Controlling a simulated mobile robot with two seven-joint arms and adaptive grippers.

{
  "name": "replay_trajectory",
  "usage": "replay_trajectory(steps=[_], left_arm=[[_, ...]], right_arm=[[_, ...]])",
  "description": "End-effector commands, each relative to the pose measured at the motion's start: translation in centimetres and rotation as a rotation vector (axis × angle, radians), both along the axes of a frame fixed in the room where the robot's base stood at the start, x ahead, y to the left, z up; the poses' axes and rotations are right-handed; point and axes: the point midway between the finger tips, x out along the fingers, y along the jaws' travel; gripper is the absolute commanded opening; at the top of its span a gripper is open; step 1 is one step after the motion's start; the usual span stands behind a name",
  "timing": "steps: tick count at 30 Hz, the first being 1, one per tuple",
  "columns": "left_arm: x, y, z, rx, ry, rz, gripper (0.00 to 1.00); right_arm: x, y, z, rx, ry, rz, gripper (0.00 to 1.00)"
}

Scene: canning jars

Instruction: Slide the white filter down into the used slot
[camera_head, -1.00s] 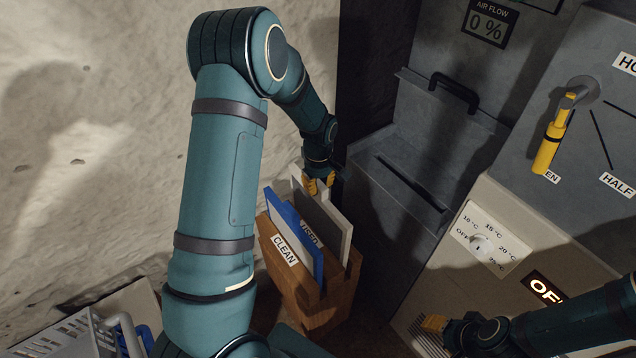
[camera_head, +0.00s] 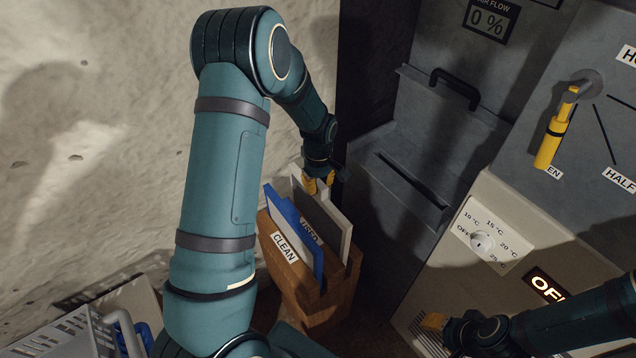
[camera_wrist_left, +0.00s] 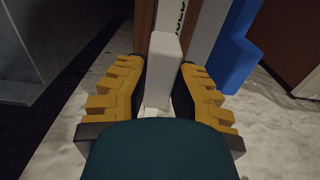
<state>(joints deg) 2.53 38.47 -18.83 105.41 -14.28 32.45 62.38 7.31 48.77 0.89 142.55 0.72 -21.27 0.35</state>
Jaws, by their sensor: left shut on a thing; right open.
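The white filter (camera_head: 338,225) is a pale framed panel with a grey face, standing upright in the rear slot of the wooden rack (camera_head: 312,300), next to the "USED" label (camera_head: 309,231). My left gripper (camera_head: 318,184) is shut on the filter's upper far end. In the left wrist view its yellow fingers (camera_wrist_left: 160,92) flank the filter's white tab (camera_wrist_left: 163,62). How deep the filter sits is hidden by the rack. The blue filter (camera_head: 293,232) stands in front, behind the "CLEAN" label (camera_head: 284,247). My right gripper (camera_head: 440,325) is open and empty at the lower right.
A grey metal housing with a narrow slot (camera_head: 412,181) and a black handle (camera_head: 455,88) stands right of the rack. A yellow lever (camera_head: 552,140) and temperature dial (camera_head: 482,242) are further right. A grey crate (camera_head: 75,335) is at the lower left. A rough wall rises behind.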

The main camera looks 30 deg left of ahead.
Motion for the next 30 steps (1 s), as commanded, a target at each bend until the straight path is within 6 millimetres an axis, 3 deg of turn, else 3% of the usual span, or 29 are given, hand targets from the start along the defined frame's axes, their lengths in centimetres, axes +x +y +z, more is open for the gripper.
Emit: replay_trajectory(steps=[30], left_arm=[[0.0,0.0,-3.4,0.0,-0.001,-0.001,0.0]], right_arm=[[0.0,0.0,-2.4,0.0,0.001,-0.001,0.47]])
